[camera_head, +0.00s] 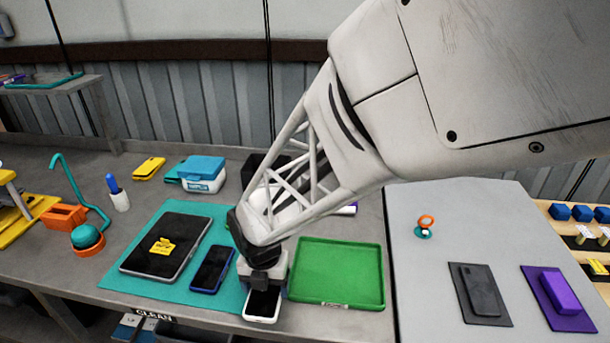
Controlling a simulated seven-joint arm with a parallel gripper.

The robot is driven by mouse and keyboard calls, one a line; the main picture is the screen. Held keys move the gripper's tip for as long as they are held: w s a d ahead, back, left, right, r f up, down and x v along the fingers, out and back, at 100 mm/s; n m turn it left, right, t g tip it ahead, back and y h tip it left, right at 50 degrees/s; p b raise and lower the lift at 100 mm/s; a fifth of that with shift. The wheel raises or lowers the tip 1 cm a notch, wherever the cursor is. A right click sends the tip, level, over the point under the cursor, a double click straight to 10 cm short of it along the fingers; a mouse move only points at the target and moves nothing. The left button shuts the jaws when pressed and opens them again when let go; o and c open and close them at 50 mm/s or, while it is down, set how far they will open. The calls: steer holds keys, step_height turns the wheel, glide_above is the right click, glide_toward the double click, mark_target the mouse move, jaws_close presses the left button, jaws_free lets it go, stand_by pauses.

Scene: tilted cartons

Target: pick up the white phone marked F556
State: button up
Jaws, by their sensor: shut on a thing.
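A white-cased phone (262,306) with a dark screen lies at the front of the teal mat (120,284), near the table's front edge. My gripper (263,285) is directly over it, pointing down, and is shut on it. The gripper hides the phone's far part. I cannot read any F556 marking from here. I cannot tell whether the phone touches the mat or is slightly lifted.
A blue-edged phone (212,269) lies close on the left, beside a dark tablet (166,246) with a yellow label. A green tray (338,274) is close on the right. A grey surface with a black pad (480,293) and a purple block (561,291) lies further right.

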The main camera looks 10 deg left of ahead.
steer(key=shift+s+d+r, duration=0.15)
steer(key=shift+s+d, duration=0.9)
steer(key=shift+s, duration=0.25)
steer(key=shift+s+d+r, duration=0.15)
steer(key=shift+s+d, duration=0.9)
steer(key=shift+s, duration=0.25)
steer(key=shift+w+d, duration=0.1)
steer(key=shift+w, duration=0.05)
